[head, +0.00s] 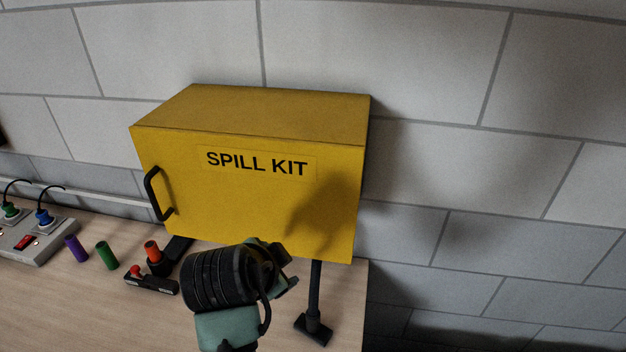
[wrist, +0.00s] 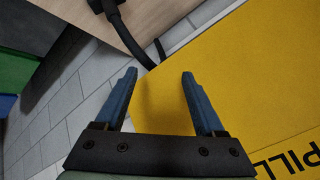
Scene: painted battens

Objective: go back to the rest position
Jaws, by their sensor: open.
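My gripper (wrist: 160,88) shows in the wrist view with its two blue fingers apart and nothing between them. The yellow spill kit box (wrist: 215,70) lies beyond the fingers there; I cannot tell the gap between them. In the head view my arm's end stands in front of the lower part of the spill kit box (head: 250,205), over the bench, and hides part of the box's lower edge. The fingers are hard to make out in that view.
A black post with a foot (head: 314,328) stands under the box's right side. Open space lies right of the bench.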

